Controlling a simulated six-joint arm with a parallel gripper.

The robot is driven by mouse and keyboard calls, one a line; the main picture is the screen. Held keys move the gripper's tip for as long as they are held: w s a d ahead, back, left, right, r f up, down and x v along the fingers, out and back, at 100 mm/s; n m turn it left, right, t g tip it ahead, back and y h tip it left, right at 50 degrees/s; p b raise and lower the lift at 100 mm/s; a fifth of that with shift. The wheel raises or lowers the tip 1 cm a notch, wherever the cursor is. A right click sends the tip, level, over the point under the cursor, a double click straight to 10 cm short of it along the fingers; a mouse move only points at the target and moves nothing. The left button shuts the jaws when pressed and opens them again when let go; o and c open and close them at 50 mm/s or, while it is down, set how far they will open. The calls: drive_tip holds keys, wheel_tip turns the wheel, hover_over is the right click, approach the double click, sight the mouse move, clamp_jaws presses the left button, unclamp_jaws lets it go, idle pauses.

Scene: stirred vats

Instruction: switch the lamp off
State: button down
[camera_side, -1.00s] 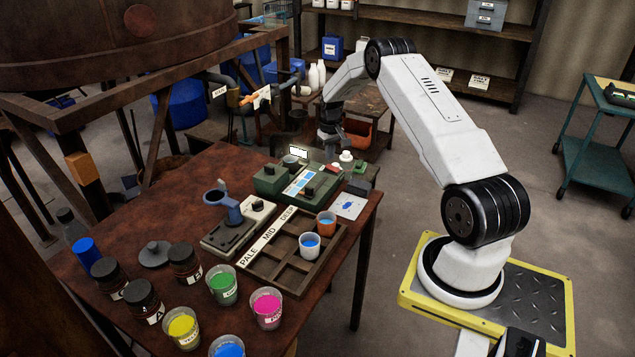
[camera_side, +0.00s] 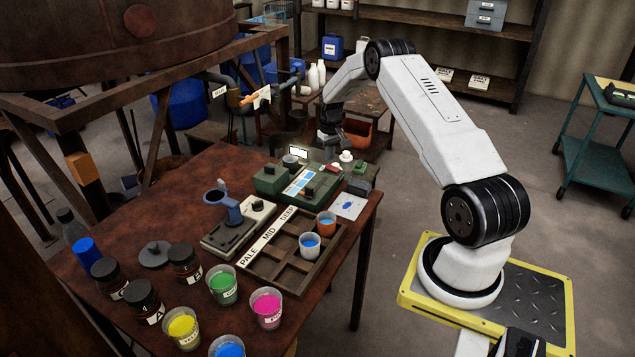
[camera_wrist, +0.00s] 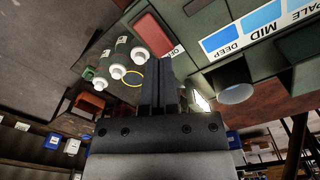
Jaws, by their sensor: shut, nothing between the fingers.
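The lamp unit is a green box (camera_side: 309,186) with blue swatches, at the far end of the brown table. It also shows in the wrist view (camera_wrist: 206,22), with swatches labelled DEEP, MID and PALE. A bright white panel (camera_side: 298,152) is lit beside it in the side view. A red rocker switch (camera_wrist: 153,35) sits on the box, with a partly hidden label that seems to start with "OF". My gripper (camera_wrist: 160,62) is shut and empty, its fingertips close to the red switch. Whether they touch it I cannot tell. In the side view my gripper (camera_side: 330,148) is small and dark.
A wooden rack (camera_side: 278,262) holds two cups in front of the box. Jars and paint cups (camera_side: 223,287) crowd the table's near end. A swatch card (camera_side: 349,206) lies at the right edge.

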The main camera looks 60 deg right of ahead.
sight(330, 166)
drive_tip(key=shift+f, duration=1.5)
idle(1.2)
drive_tip(key=shift+r, duration=3.55)
